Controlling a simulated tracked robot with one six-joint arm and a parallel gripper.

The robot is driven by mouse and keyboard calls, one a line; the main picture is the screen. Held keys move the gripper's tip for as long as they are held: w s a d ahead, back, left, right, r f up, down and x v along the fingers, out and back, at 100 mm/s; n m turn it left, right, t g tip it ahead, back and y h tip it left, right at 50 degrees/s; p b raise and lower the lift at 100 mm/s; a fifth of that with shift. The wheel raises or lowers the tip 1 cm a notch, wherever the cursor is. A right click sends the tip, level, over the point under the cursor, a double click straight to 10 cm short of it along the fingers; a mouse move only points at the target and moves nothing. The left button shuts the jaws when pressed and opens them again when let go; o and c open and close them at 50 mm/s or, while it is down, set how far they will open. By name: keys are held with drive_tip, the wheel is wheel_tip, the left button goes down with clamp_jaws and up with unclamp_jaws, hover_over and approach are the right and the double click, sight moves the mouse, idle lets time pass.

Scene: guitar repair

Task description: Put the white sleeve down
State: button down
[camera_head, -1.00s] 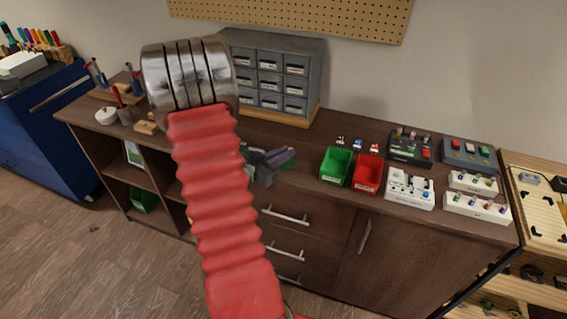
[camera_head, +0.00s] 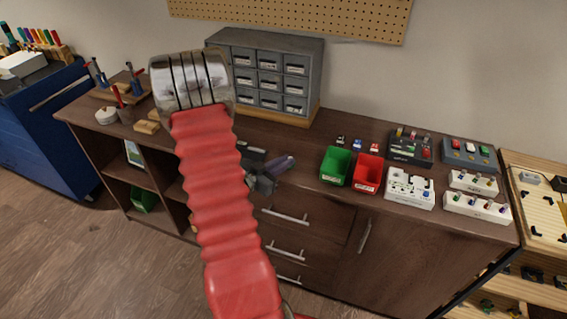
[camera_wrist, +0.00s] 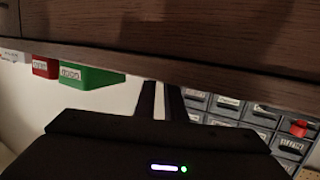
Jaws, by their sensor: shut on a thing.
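My gripper (camera_head: 282,165) is over the front edge of the brown cabinet top, left of the green bin, partly behind my red arm in the head view. In the wrist view, my gripper (camera_wrist: 160,100) has its two dark fingers close together on a narrow white strip, which looks like the white sleeve (camera_wrist: 159,102). Most of the sleeve is hidden by the fingers, and I cannot make it out in the head view.
The brown cabinet (camera_head: 330,228) carries a green bin (camera_head: 336,166), a red bin (camera_head: 368,174) and several small trays at right. A grey drawer unit (camera_head: 268,75) stands at the back. The counter is bare between the drawer unit and the green bin.

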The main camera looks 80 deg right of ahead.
drive_tip(key=shift+f, duration=0.3)
drive_tip(key=shift+a+f, duration=0.1)
drive_tip(key=shift+f, duration=0.1)
drive_tip(key=c, duration=1.9)
unclamp_jaws()
drive_tip(key=shift+s+f, duration=0.1)
drive_tip(key=shift+o, duration=0.2)
drive_tip(key=shift+r, duration=0.35)
drive_tip(key=shift+w+a+r, duration=0.15)
drive_tip(key=shift+w+a, duration=0.05)
drive_tip(key=shift+w, duration=0.1)
drive_tip(key=v, duration=1.3)
drive_tip(key=shift+w+r, duration=0.2)
drive_tip(key=shift+r, duration=0.1)
drive_tip(key=shift+d, duration=0.1)
